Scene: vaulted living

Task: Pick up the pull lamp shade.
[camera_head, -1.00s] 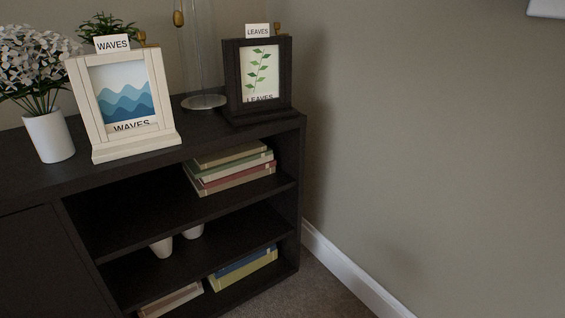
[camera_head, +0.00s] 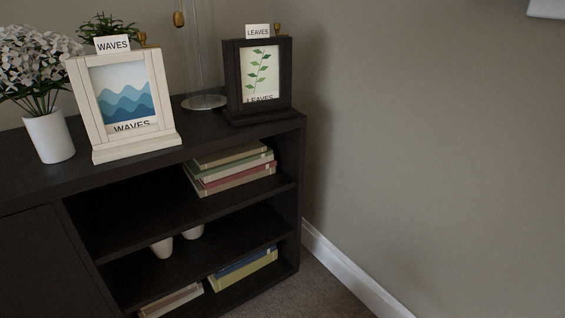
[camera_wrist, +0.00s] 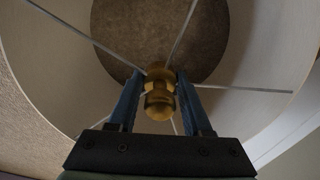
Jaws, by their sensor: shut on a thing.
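The lamp shade (camera_wrist: 255,60) fills much of the wrist view as a wide pale ring with thin metal spokes meeting at a brass knob (camera_wrist: 159,92). My gripper (camera_wrist: 159,88) has its two blue fingers closed on that knob, one on each side. Through the round opening in the middle I see a brown, carpet-like surface. In the head view I see neither my gripper nor a shade I can identify. A clear lamp stem with a round base (camera_head: 204,102) stands on the dark cabinet, with a small brass pull (camera_head: 179,19) hanging beside it.
The dark cabinet (camera_head: 30,190) carries a white flower pot (camera_head: 49,137), a white WAVES frame (camera_head: 137,153) and a dark LEAVES frame (camera_head: 232,80). Books (camera_head: 235,180) lie on its shelves. A bare wall (camera_head: 430,140) is at right. A pale object (camera_head: 545,8) shows in the top right corner.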

